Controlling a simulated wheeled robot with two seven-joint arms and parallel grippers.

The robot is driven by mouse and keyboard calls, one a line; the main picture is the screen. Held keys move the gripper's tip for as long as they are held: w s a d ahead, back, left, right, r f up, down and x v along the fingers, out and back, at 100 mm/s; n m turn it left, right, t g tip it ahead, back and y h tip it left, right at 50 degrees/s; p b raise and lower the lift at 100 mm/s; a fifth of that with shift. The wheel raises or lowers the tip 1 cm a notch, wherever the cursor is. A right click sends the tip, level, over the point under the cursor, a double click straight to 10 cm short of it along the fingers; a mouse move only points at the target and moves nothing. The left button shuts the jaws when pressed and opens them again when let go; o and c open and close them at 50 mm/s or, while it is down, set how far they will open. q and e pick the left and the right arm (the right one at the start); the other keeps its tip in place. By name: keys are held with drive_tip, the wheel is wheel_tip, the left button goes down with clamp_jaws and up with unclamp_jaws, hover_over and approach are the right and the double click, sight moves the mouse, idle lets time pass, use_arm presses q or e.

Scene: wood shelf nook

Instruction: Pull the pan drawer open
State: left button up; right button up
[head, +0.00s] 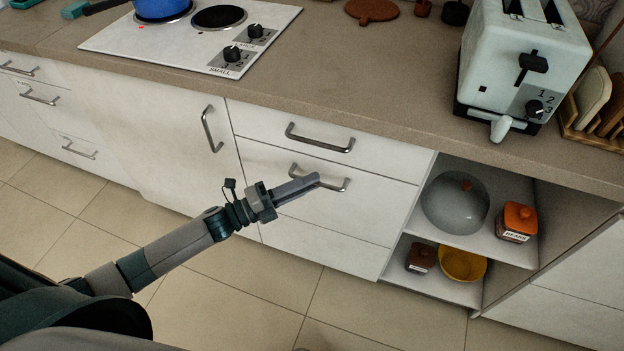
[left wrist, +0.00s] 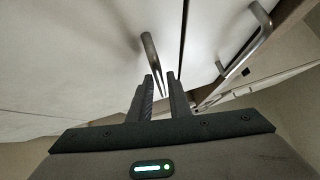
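A white drawer front (head: 370,213) with a curved grey handle (head: 338,187) is the second from the top in the middle cabinet, and it looks flush and shut. The frames do not label which drawer is the pan drawer. My left gripper (head: 311,181) reaches the left part of this handle from the front. In the left wrist view my gripper (left wrist: 162,78) has its fingers apart, with the handle (left wrist: 150,52) running toward the gap between the tips. Whether the fingers touch it I cannot tell. My right gripper is not in view.
A shut top drawer with its own handle (head: 320,138) is above. A cupboard door (head: 165,140) is to the left. Open shelves at right hold a grey dome (head: 455,205) and jars. A toaster (head: 522,65) and a stove (head: 190,40) stand above on the counter. Tiled floor in front is clear.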

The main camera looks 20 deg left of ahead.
use_arm(q)
drive_tip(key=shift+w+d, duration=0.45)
drive_tip(key=shift+d, duration=0.05)
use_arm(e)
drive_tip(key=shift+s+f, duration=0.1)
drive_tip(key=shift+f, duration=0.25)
use_arm(q)
clamp_jaws()
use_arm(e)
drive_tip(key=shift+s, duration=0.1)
use_arm(q)
drive_tip(key=shift+s, duration=0.1)
